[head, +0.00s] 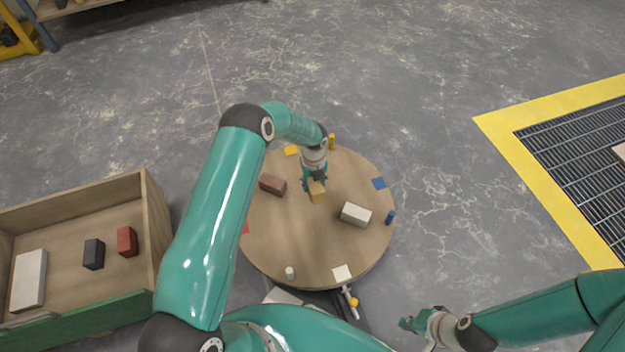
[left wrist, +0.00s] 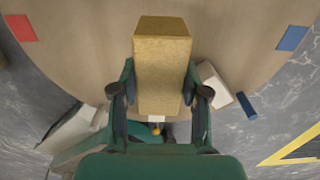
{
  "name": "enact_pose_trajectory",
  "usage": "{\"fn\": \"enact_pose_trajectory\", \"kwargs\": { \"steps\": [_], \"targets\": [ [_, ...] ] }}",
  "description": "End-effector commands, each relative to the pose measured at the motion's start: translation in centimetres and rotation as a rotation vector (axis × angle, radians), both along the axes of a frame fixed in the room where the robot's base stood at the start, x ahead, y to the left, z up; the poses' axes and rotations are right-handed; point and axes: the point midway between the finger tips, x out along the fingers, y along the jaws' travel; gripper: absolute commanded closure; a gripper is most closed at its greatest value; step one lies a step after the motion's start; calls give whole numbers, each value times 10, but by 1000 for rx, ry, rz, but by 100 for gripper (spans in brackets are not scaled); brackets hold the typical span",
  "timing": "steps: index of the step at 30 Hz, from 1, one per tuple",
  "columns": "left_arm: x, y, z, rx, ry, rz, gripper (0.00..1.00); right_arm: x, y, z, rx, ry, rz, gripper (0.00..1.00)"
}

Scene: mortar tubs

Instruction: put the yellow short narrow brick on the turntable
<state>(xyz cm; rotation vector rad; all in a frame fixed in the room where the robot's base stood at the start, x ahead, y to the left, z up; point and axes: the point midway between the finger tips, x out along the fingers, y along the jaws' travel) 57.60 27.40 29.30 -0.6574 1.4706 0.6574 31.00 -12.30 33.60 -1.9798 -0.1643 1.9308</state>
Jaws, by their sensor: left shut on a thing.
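The yellow brick (head: 317,193) is held by my left gripper (head: 314,182) over the middle of the round wooden turntable (head: 300,245). In the left wrist view the yellow brick (left wrist: 161,60) sits between the two fingers of my left gripper (left wrist: 159,100), its long side pointing away from the palm. I cannot tell whether the brick touches the turntable top. My right gripper (head: 412,323) is low in the head view, off the turntable; its fingers are too small to read.
On the turntable are a brown brick (head: 272,184) to the left and a cream brick (head: 356,214) to the right. Small pegs and coloured patches mark its edge. A wooden crate (head: 152,220) with several bricks stands left. A yellow-edged grate (head: 530,150) lies right.

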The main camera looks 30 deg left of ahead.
Motion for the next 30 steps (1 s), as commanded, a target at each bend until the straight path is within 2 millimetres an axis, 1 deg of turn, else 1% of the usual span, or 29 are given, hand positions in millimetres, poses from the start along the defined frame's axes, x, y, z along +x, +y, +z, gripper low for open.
{"fn": "enact_pose_trajectory", "kwargs": {
  "steps": [1, 10, 11, 12, 15, 21, 30],
  "targets": [
    [0, 0, -10, 0, 0, 1, 100, 0, 0, -6, 0, 0, 0, 100],
    [0, 0, -51, -1, 1, 1, 100, 0, 0, -26, 0, 0, 0, 100],
    [0, 0, -56, 0, 0, 1, 100, 0, 0, -30, 0, 0, 0, 100],
    [0, 0, -63, 0, -1, 1, 100, 0, 0, -39, 0, 0, 0, 100],
    [1, 0, -73, 0, -1, 1, 100, 0, 0, -51, 0, 0, 0, 100],
    [1, 0, -85, 0, -1, 1, 100, 0, 0, -65, 0, 0, 0, 100],
    [1, -1, -86, 1, -1, 1, 100, 0, 0, -66, 0, 0, 0, 100]
  ]
}}
